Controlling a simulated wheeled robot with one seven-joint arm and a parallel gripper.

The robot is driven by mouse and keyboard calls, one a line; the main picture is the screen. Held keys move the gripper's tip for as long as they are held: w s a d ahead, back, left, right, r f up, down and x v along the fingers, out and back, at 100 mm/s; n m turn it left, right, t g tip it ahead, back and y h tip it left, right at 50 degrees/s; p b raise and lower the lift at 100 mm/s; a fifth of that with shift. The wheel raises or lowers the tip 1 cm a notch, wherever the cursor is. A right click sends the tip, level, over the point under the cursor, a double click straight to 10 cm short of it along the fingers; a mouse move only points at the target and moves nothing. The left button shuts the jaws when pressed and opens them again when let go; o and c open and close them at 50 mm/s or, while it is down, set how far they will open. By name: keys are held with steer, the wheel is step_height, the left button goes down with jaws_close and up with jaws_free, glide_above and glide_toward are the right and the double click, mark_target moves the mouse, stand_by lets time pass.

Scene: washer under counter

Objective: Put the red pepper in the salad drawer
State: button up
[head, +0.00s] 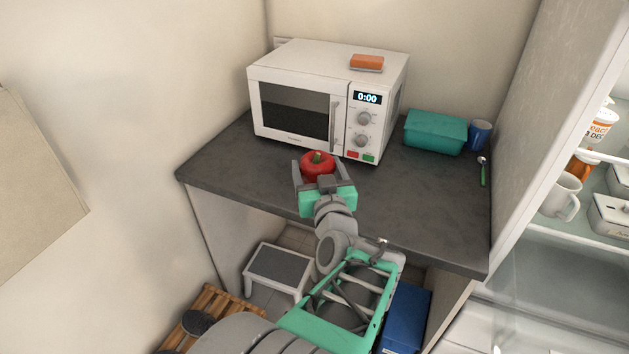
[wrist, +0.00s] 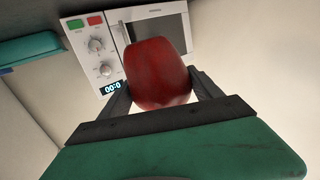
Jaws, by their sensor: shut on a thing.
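The red pepper (head: 318,166) is round and glossy with a green stem. My gripper (head: 318,172) is shut on it, one finger on each side, over the dark counter in front of the microwave. The wrist view shows the red pepper (wrist: 158,72) between the two dark fingers of my gripper (wrist: 162,92). I cannot tell whether the pepper touches the counter. An open fridge with glass shelves (head: 575,240) stands at the right. I cannot make out the salad drawer for certain; a clear panel (head: 535,290) shows low in the fridge.
A white microwave (head: 295,75) with an orange block (head: 366,62) on top stands on the counter (head: 430,205). A teal box (head: 435,131), blue cup (head: 480,134) and green-handled utensil (head: 484,174) are at its right. The fridge shelf holds a mug (head: 562,196) and containers (head: 610,214).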

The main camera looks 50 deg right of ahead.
steer(key=w+d+f+b, duration=0.1)
steer(key=w+d+f, duration=0.1)
steer(key=w+d+f+b, duration=0.1)
steer(key=w+d+f, duration=0.1)
steer(key=d+f, duration=0.1)
steer(key=w+d+f+b, duration=0.2)
steer(key=f, duration=0.1)
steer(key=shift+w+d+f, duration=0.1)
steer(key=shift+w+d, duration=0.15)
steer(key=shift+w, duration=0.15)
step_height(320, 180, down, 4)
steer(key=shift+w+d+r+b, duration=0.15)
steer(key=shift+b, duration=1.1)
steer(key=shift+r, duration=0.25)
steer(key=shift+f, duration=0.2)
steer(key=o, duration=1.4)
steer(key=shift+o, duration=0.2)
